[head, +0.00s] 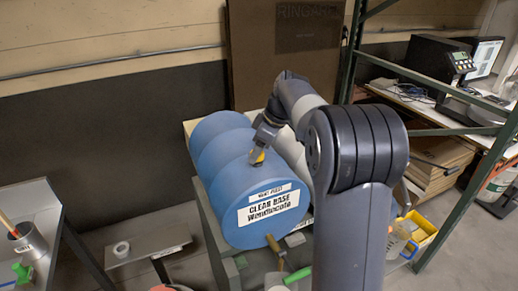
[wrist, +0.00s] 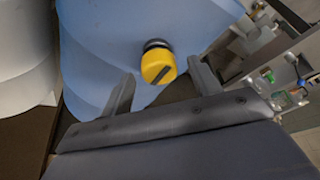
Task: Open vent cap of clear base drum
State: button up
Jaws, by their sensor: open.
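The clear base drum (head: 215,150) is blue and lies on its side, its labelled end facing the front. Its vent cap (wrist: 158,66) is yellow with a dark slot on top and a black collar below. The cap also shows in the head view (head: 256,157), high on the drum near the labelled end, partly hidden by my gripper. My gripper (wrist: 163,71) is open, with one finger on each side of the cap. Gaps show between the fingers and the cap, so they appear apart from it. In the head view my gripper (head: 262,147) is right at the cap.
A white drum (head: 292,152) lies right beside the blue one. A green metal rack (head: 435,90) stands at the right. A grey bench (head: 45,215) stands at the left.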

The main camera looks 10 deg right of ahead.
jog(key=b+v, duration=0.1)
jog(key=v, duration=0.9)
jog(key=shift+r, duration=0.3)
jog(key=shift+d, duration=0.1)
jog(key=p+x, duration=0.1)
jog(key=x, duration=0.9)
jog(key=shift+f, duration=0.35)
